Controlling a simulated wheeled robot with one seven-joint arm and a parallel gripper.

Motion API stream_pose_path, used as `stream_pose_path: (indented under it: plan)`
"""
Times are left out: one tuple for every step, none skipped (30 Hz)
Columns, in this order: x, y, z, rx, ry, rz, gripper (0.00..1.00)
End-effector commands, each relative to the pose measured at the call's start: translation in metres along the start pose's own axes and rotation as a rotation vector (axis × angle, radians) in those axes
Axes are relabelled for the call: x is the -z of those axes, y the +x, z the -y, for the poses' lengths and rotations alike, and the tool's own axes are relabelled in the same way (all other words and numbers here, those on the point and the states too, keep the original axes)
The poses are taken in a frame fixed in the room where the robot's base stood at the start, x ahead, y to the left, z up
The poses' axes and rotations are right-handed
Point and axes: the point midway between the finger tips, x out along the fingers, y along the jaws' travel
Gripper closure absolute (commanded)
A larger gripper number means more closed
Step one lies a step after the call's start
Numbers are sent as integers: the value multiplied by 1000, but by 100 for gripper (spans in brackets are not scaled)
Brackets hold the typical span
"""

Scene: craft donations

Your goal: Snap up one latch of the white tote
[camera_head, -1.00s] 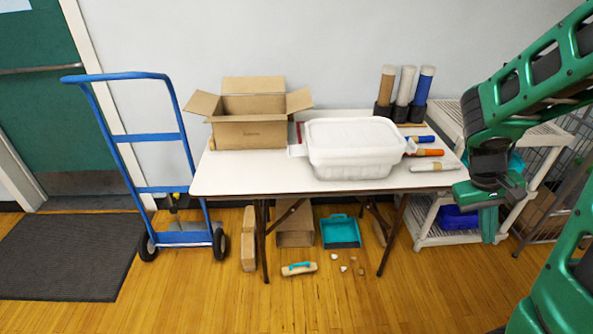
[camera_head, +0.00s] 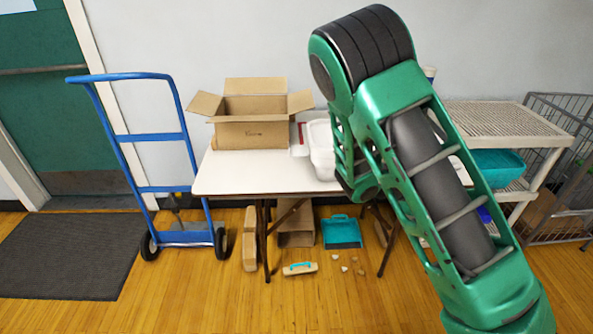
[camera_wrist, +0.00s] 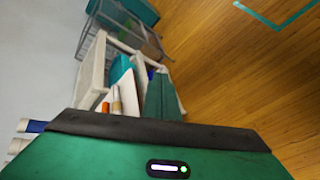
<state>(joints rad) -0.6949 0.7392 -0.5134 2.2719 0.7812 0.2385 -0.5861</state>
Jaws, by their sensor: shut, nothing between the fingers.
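The white tote (camera_head: 321,150) stands on the white folding table (camera_head: 250,178), right of the open cardboard box. In the head view, my arm covers all but its left end, so its right side and the latches there are hidden. My gripper is hidden behind my arm in the head view. In the wrist view, the green fingers of my gripper (camera_wrist: 165,97) are together and empty, pointing away from the camera past the table's end. I cannot make out the tote or a latch in the wrist view.
An open cardboard box (camera_head: 250,133) is on the table's left half. A blue hand truck (camera_head: 128,138) stands left of the table. A shelf cart (camera_head: 500,122) with a teal bin (camera_head: 497,162) stands to the right.

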Motion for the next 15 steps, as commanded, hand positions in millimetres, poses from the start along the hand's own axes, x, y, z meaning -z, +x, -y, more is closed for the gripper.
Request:
stream_pose_path:
  plan:
    - [12, -4, -1, -48, -41, -7, 100]
    - [18, -5, -3, -78, -65, -12, 100]
    - [26, -9, -5, -116, -96, -19, 100]
    - [33, -11, -6, -146, -120, -25, 100]
    - [39, -14, -8, -176, -144, -29, 100]
    - [49, -18, -10, -216, -175, -37, 100]
    - [55, -22, -11, -246, -197, -41, 100]
    - [61, -25, -12, -277, -222, -45, 100]
    - [70, -30, -13, -318, -254, -52, 100]
    - [77, -35, -14, -349, -277, -58, 100]
    - [85, -39, -15, -382, -301, -63, 100]
    - [94, -46, -15, -423, -333, -69, 100]
    - [101, -50, -16, -456, -356, -74, 100]
    - [107, -56, -16, -489, -380, -78, 100]
    - [117, -63, -16, -532, -412, -85, 100]
